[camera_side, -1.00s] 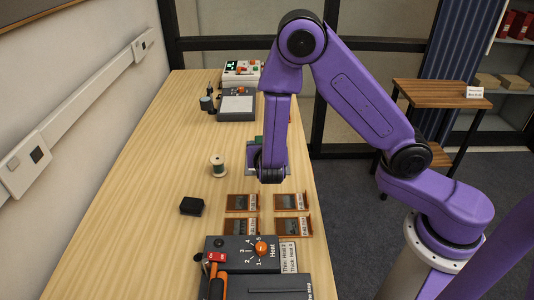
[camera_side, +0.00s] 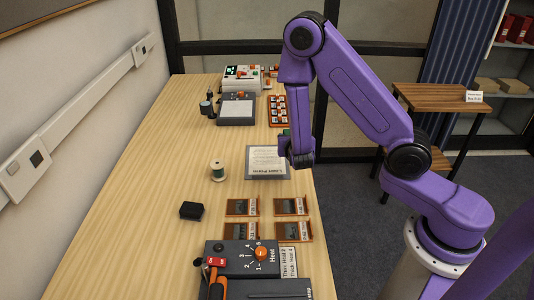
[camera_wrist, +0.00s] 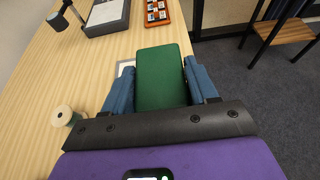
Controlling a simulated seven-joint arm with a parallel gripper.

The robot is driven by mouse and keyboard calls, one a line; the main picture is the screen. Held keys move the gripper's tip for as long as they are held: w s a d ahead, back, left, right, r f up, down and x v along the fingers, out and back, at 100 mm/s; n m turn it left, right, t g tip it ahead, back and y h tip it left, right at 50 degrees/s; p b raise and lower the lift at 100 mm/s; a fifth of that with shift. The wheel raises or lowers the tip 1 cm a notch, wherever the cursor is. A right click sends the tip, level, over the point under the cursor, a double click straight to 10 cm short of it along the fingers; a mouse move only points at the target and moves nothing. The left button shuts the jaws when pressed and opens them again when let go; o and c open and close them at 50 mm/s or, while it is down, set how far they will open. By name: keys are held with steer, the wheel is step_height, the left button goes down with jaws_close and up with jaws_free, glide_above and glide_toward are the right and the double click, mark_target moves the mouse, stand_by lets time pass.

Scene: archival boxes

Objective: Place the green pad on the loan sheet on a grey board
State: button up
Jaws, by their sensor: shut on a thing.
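The green pad (camera_wrist: 162,78) is held between the two blue fingers of my gripper (camera_wrist: 163,88) in the wrist view. In the side view my gripper (camera_side: 301,155) is over the right edge of the loan sheet, and only a sliver of green shows beside it. The loan sheet (camera_side: 263,158) is a white printed page on a grey board (camera_side: 249,177), lying on the wooden table. My gripper and arm cover the right part of the board. In the wrist view the pad hides most of the sheet. I cannot tell the height of the pad above it.
A thread spool (camera_side: 217,171) and a black block (camera_side: 191,210) are left of the board. Several brown-framed cards (camera_side: 242,207) and a heat control box (camera_side: 236,258) lie in front. Behind are a grey device (camera_side: 237,109) and an orange tray (camera_side: 279,111). The table's right edge is close.

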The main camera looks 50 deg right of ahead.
steer(key=w+d+f, duration=0.1)
steer(key=w+f, duration=0.2)
steer(key=w, duration=0.4)
glide_above(267, 162)
steer(key=f, duration=0.5)
steer(key=shift+s+a+f, duration=0.1)
steer(key=shift+s+f, duration=0.15)
steer(key=shift+f, duration=0.05)
steer(key=shift+w+f, duration=0.2)
steer(key=shift+f, duration=1.6)
steer(key=shift+f, duration=0.1)
steer(key=o, duration=1)
steer(key=shift+o, duration=0.2)
